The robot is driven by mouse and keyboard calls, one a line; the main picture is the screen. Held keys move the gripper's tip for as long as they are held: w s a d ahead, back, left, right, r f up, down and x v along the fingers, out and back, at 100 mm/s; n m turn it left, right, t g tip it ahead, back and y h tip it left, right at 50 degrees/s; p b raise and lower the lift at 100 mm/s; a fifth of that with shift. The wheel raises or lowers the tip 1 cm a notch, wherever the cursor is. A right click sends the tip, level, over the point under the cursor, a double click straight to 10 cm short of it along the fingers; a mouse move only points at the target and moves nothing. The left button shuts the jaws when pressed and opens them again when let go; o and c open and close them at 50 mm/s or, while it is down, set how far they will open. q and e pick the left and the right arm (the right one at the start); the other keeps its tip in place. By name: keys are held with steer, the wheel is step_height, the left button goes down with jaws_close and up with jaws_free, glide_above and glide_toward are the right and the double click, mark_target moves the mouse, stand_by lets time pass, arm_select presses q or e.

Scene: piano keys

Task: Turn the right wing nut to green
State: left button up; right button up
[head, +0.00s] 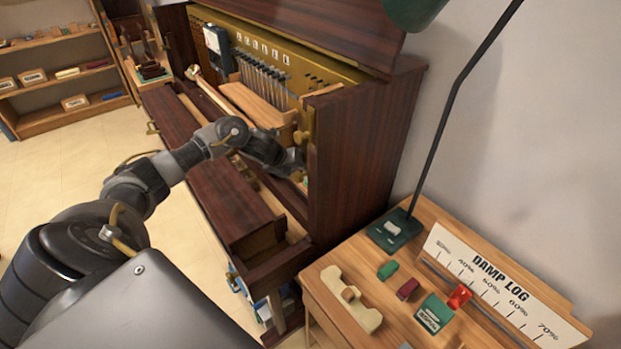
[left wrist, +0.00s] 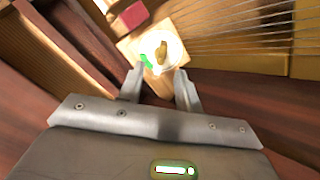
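In the left wrist view a small brass wing nut (left wrist: 162,53) sits on a round, brightly lit pale dial (left wrist: 172,45) with a green mark (left wrist: 146,61) at its left edge. The dial is on a light wooden block. My left gripper (left wrist: 160,88) is open and empty, its two fingers apart and just short of the dial. The wing nut stands beyond the gap between the fingertips and is not gripped. In the head view my left gripper (head: 296,161) is inside the open piano by its right side panel and hides the wing nut. My right gripper is not in view.
The dark piano case (head: 365,150) rises close to my gripper. A red block (left wrist: 133,15) and strings (left wrist: 235,35) lie near the dial. A side table holds a lamp base (head: 394,230), a damp log board (head: 500,285) and small blocks. Floor at left is clear.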

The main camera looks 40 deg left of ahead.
arm_select(q)
steer(key=shift+w+d+f+b, duration=0.1)
steer(key=shift+w+f+b, duration=0.15)
steer(key=shift+f+b, duration=0.1)
steer(key=shift+w+f, duration=0.15)
steer(key=shift+f, duration=0.05)
steer(key=shift+b+x, duration=1.95)
steer(key=shift+x, duration=0.35)
steer(key=shift+s+r+p, duration=0.35)
steer(key=shift+r+p, duration=0.15)
steer(key=shift+c, duration=0.2)
